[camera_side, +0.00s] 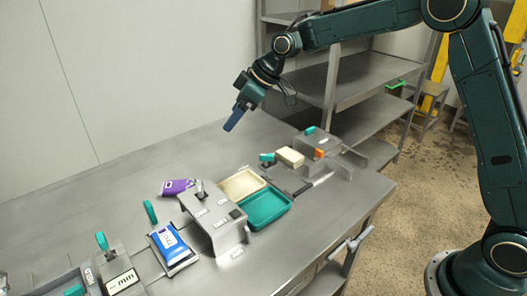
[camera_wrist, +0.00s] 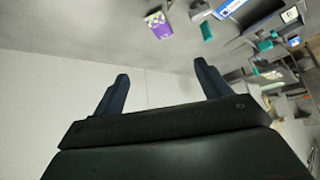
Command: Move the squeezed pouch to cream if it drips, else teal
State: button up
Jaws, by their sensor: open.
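My gripper (camera_side: 236,120) is open and empty, held high above the back of the bench. In the wrist view its two fingers (camera_wrist: 160,72) stand apart with nothing between them. A purple pouch (camera_side: 177,187) lies on the bench behind a grey metal housing; it also shows in the wrist view (camera_wrist: 158,24). A blue and white pouch (camera_side: 172,248) lies left of the housing, near a teal lever. I cannot tell which pouch is squeezed, and no drip is visible. A cream tray (camera_side: 238,187) and a teal tray (camera_side: 268,211) sit side by side right of the housing. Both look empty.
The grey housing (camera_side: 222,228) with small labels stands between the pouches and the trays. A teal lever (camera_side: 150,212) rises beside it. A cream block (camera_side: 291,157) and a metal fixture (camera_side: 333,163) stand at the right. The back left of the bench is clear.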

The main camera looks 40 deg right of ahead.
jog(key=s+d+r+m+h, duration=0.1)
jog(key=s+d+r, duration=0.15)
jog(key=s, duration=0.45)
jog(key=s+d+r+m+h, duration=0.1)
jog(key=s+r+m, duration=0.1)
jog(key=s+r, duration=0.3)
jog(key=s+d+r+m+h, duration=0.1)
jog(key=s+d+r, duration=0.1)
jog(key=s, duration=0.6)
jog(key=s+d+f+m, duration=0.2)
jog(key=s, duration=0.8)
jog(key=s+d+f+m+h, duration=0.1)
jog(key=s+d+m, duration=0.1)
jog(key=s, duration=0.8)
jog(key=shift+s+d+f+m+h, duration=0.15)
jog(key=shift+d+f+m+h, duration=0.2)
jog(key=shift+d, duration=0.25)
jog(key=shift+o, duration=0.4)
